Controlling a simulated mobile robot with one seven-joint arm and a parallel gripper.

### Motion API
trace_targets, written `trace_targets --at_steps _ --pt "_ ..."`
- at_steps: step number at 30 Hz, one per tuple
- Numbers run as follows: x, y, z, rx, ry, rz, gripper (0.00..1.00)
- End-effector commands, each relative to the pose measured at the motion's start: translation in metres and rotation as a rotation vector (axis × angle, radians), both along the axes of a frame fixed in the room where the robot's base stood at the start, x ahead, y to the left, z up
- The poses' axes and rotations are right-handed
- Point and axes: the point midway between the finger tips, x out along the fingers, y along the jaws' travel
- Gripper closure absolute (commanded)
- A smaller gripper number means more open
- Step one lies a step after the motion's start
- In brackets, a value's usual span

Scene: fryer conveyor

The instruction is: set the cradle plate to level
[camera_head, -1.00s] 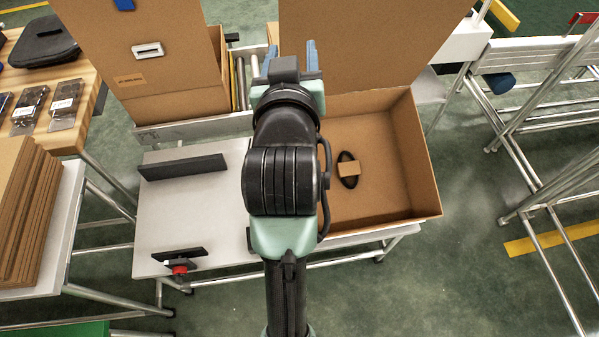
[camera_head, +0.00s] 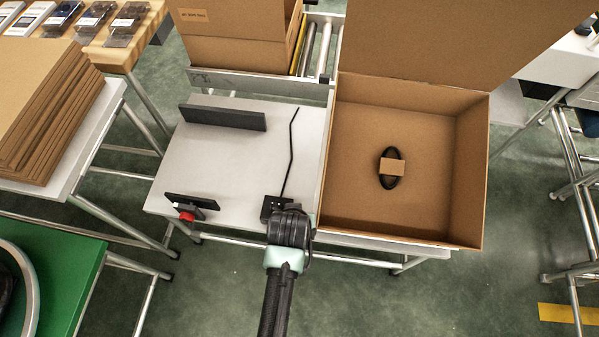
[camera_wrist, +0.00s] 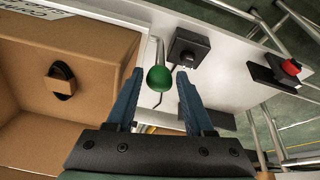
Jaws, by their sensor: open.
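A light grey plate (camera_head: 235,150) lies between a long black bar (camera_head: 222,117) and a smaller black piece with a red knob (camera_head: 187,215). I cannot tell if it is tilted, nor surely that it is the cradle plate. A bent dark rod (camera_head: 291,150) runs over it from a black block (camera_head: 273,206), which also shows in the wrist view (camera_wrist: 188,47). My gripper (camera_wrist: 160,74) is open, its blue fingers on either side of a green ball knob (camera_wrist: 159,79) on a metal stem. Contact is not clear. In the head view my arm hides the fingers.
An open cardboard box (camera_head: 350,205) stands right of the plate, holding a dark oval item with a brown band (camera_head: 391,167). Another carton (camera_head: 240,40) is behind. Stacked cardboard (camera_head: 50,115) and a green surface (camera_head: 60,265) lie left. The floor in front is clear.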

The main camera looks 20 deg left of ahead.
Motion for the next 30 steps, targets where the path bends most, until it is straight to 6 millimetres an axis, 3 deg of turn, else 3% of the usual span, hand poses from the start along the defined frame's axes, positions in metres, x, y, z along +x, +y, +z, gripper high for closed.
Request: trace_targets --at_steps 3,10,24,26,30 --pt "0.009 0.003 -0.024 0.0 0.0 0.001 0.47" --pt "0.021 0.007 -0.053 0.0 -0.001 0.0 0.47" --pt "0.026 0.008 -0.062 0.001 -0.003 0.0 0.47" --pt "0.026 0.008 -0.062 0.001 -0.003 0.0 0.55" --pt "0.026 0.008 -0.062 0.001 -0.003 0.0 0.8"
